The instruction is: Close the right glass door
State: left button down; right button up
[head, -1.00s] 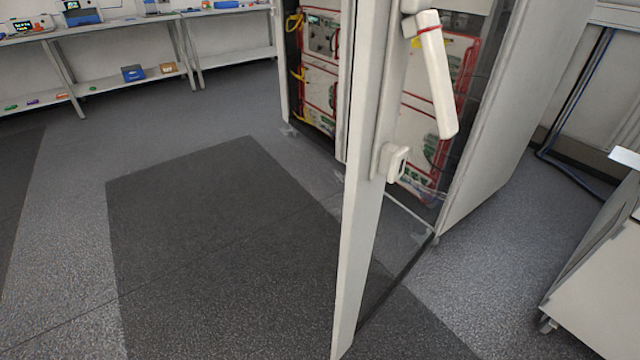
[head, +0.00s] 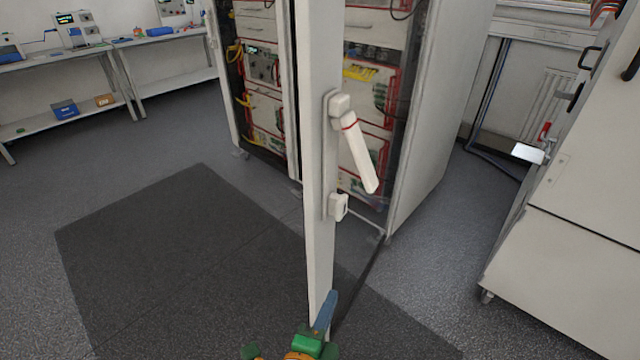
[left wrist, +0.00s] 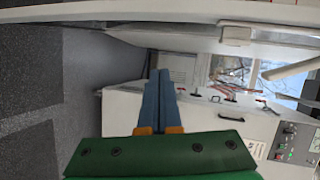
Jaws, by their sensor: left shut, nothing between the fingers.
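The right glass door (head: 317,150) of the cabinet stands open and juts toward me in the head view, seen almost edge-on. Its white handle (head: 359,152) hangs tilted, with a red ring near its pivot, and a small white latch block (head: 338,206) sits below it. My left gripper (head: 328,308) shows at the bottom of the head view, by the door's lower front edge; I cannot tell whether it touches. In the left wrist view its blue fingers (left wrist: 158,98) are together and empty. My right gripper is not in view.
The cabinet (head: 440,110) holds red-framed equipment behind the door. A white wheeled unit (head: 570,220) stands at the right. Shelved tables (head: 110,70) line the back left. The floor left of the door, with a dark mat (head: 180,260), is clear.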

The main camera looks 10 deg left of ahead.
pick_arm(q)
notch_tip(320, 180, up, 15)
jog(key=s+t+p, duration=0.1)
jog(key=t+p, duration=0.1)
jog(key=t, duration=0.1)
jog(key=p, duration=0.2)
send_near(327, 192)
jog(key=w+d, duration=0.4)
jog(key=d, duration=0.1)
jog(key=shift+m, duration=0.4)
jog(key=a, duration=0.2)
jog(key=w+a+p, duration=0.1)
jog(key=a, duration=0.1)
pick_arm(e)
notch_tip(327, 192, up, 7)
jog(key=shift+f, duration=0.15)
pick_arm(q)
jog(key=shift+d, duration=0.1)
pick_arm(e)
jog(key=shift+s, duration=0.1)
pick_arm(q)
jog(key=shift+w, duration=0.1)
